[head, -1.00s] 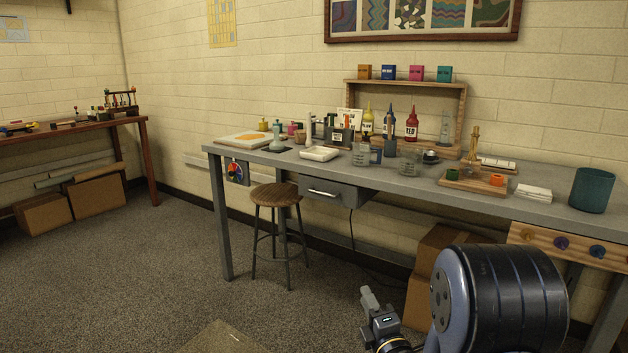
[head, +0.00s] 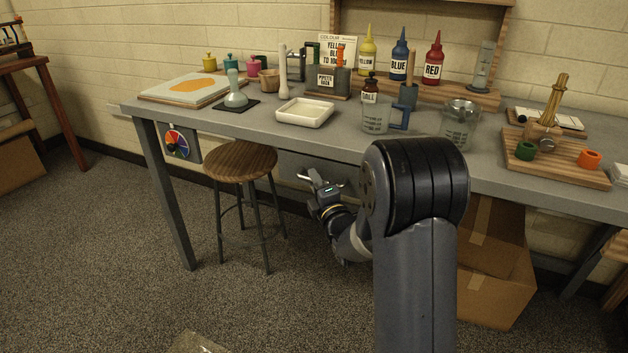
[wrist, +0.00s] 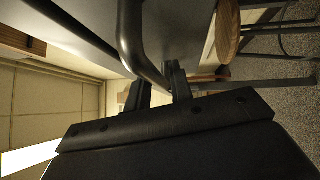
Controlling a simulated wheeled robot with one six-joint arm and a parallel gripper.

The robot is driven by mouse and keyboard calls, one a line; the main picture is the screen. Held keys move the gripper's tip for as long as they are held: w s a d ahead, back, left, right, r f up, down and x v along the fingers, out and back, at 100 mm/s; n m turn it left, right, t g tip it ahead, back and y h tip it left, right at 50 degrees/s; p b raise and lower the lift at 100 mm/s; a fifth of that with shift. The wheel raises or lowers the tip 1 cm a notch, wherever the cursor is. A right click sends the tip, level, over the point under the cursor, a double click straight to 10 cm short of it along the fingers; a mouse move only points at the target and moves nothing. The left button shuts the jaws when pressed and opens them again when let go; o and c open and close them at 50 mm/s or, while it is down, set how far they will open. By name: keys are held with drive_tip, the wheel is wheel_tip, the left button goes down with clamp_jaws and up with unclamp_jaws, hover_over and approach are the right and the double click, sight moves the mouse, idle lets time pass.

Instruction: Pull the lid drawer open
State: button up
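The lid drawer (head: 290,163) is a grey box under the tabletop, right of the stool. It looks shut, and my arm hides its right part. Its pale bar handle (head: 303,177) runs across the front. In the wrist view the handle (wrist: 131,38) is a thick dark bar, large and close, bending down toward my fingers. My gripper (head: 320,186) is at the handle in the head view. In the wrist view my gripper (wrist: 157,88) has its two fingers apart, with the bar's bend at the gap between them. I cannot tell whether they touch it.
The grey table (head: 225,122) carries a white tray (head: 305,112), beakers and bottles above the drawer. A wooden stool (head: 240,162) stands close to the left of my gripper. Cardboard boxes (head: 497,260) sit under the table at right.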

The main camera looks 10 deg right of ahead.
drive_tip(key=shift+w+a+r, duration=0.1)
drive_tip(key=shift+w, duration=0.25)
clamp_jaws()
idle(0.3)
